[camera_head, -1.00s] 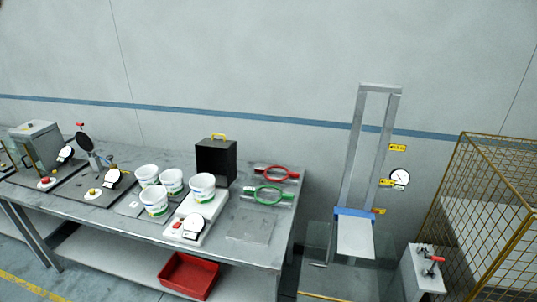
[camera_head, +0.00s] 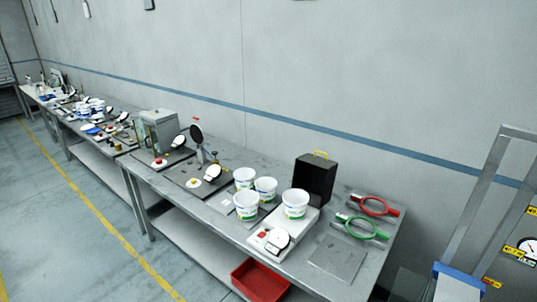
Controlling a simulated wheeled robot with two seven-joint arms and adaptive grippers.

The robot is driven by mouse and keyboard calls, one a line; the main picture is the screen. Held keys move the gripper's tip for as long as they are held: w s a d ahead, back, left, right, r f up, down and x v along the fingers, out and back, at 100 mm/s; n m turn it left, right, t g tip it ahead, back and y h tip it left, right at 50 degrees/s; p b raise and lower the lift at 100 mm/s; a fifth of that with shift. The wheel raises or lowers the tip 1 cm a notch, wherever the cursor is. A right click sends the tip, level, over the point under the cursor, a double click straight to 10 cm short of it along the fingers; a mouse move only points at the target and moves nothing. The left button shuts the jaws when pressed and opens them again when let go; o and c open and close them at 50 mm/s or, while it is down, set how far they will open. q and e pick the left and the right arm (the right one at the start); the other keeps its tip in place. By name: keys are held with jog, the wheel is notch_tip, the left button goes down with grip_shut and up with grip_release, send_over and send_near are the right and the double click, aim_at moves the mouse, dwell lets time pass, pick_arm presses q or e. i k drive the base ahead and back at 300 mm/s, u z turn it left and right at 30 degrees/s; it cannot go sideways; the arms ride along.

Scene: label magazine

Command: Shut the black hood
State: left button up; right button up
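The black hood (camera_head: 315,180), a box-like dark cover with a yellow handle (camera_head: 320,154) on its top edge, stands upright at the back of the workbench (camera_head: 350,283), against the wall side. It is just behind a white scale (camera_head: 271,241) that carries a white tub (camera_head: 295,204). The picture is too small to tell clearly how the hood is hinged or how far it is open. Neither of my grippers is in view.
Several white tubs (camera_head: 246,205) stand left of the scale. A red ring tool (camera_head: 374,206) and a green ring tool (camera_head: 361,228) lie to the right. A red bin (camera_head: 261,280) is below. A tall metal frame (camera_head: 481,205) stands at far right. The floor (camera_head: 80,230) at front left is clear.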

aim_at(314, 175)
jog(key=u, duration=0.35)
jog(key=i, duration=1.4)
jog(key=z, duration=0.65)
